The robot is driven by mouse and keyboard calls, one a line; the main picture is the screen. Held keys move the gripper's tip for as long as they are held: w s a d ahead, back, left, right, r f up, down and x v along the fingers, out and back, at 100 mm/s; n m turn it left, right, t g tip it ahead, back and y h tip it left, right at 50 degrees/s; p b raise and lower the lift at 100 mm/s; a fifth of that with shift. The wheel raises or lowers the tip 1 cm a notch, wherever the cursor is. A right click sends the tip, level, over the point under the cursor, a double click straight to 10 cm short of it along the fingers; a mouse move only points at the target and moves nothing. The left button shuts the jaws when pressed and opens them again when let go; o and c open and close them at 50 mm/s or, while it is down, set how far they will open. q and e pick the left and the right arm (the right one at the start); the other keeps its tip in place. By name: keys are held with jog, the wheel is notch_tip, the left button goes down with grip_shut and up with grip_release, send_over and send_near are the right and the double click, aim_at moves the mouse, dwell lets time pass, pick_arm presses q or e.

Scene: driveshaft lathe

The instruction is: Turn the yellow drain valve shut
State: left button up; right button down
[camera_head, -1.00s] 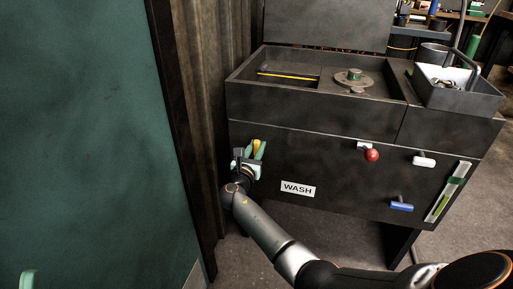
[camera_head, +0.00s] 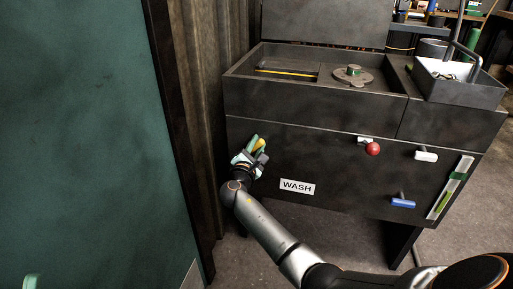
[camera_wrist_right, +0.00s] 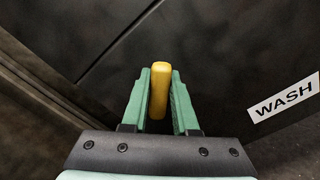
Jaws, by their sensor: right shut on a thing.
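The yellow drain valve handle (camera_head: 261,145) is on the dark front panel of the wash cabinet, left of the WASH label. It also shows in the right wrist view (camera_wrist_right: 159,88), between the two green fingers. My right gripper (camera_head: 254,147) is at the handle and shut on it, and it shows in the wrist view (camera_wrist_right: 160,100) with a finger on each side. The handle's mount on the panel is hidden.
The cabinet front (camera_head: 330,160) also has a red knob (camera_head: 373,149), a white handle (camera_head: 425,156), a blue handle (camera_head: 403,203) and a sight gauge (camera_head: 450,188). A WASH label (camera_head: 297,187) is right of my wrist. A green panel (camera_head: 80,140) stands at the left.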

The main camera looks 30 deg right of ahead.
jog(key=m, duration=0.3)
jog(key=shift+d+f+m+b, duration=0.1)
jog(key=shift+f+m+b, duration=0.05)
jog(key=shift+m+b, duration=0.2)
pick_arm(q)
jog(key=shift+f, duration=0.6)
pick_arm(e)
jog(key=m, duration=0.5)
jog(key=shift+s+f, duration=0.1)
jog(key=shift+f, duration=0.1)
jog(key=shift+m, duration=0.35)
jog(key=c, duration=0.7)
grip_release()
pick_arm(q)
jog(key=shift+a, duration=0.1)
pick_arm(e)
jog(key=shift+s+f, duration=0.1)
